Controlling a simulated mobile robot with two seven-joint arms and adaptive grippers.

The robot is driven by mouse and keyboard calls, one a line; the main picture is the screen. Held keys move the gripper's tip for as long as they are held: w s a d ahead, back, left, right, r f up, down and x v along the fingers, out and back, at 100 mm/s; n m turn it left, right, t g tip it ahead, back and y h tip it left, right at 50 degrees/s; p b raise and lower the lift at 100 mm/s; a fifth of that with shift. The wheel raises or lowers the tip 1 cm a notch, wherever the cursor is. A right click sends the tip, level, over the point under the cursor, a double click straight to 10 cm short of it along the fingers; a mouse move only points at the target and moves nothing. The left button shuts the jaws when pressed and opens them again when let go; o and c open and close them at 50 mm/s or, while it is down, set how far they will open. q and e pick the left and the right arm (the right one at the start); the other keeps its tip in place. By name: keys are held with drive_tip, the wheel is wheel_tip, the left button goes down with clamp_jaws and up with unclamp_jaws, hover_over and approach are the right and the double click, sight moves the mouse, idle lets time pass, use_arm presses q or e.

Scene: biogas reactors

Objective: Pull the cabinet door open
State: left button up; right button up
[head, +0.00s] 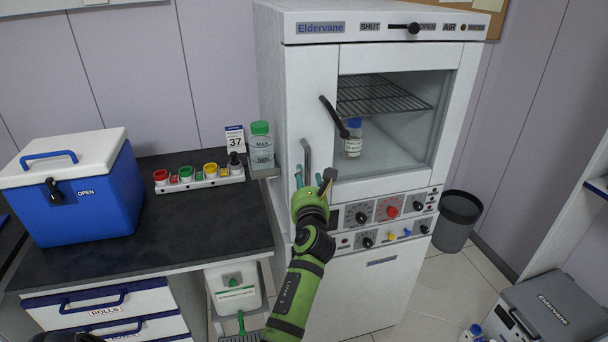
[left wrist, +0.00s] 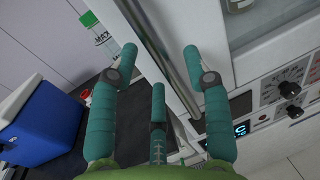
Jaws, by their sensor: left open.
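The white cabinet (head: 300,85), labelled Eldervane, stands right of the bench in the head view. Its door, with a large window, looks closed. A grey vertical bar handle (head: 308,155) is on the door's left part; it also shows as a slanted bar in the left wrist view (left wrist: 172,62). A black slanted lever (head: 333,115) sits higher, by the window's left edge. My left gripper (head: 310,179) is open at the handle's lower end. In the left wrist view its teal fingers (left wrist: 160,58) lie either side of the bar; I cannot tell whether they touch it. My right gripper is out of view.
A green-capped bottle (head: 261,147) stands close left of the cabinet, near a rack of coloured buttons (head: 200,178). A blue cooler (head: 80,190) is on the bench (head: 165,235). A bin (head: 457,220) and a grey case (head: 550,310) stand on the floor to the right.

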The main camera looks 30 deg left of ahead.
use_arm(q)
drive_tip(key=shift+x, duration=1.25)
clamp_jaws()
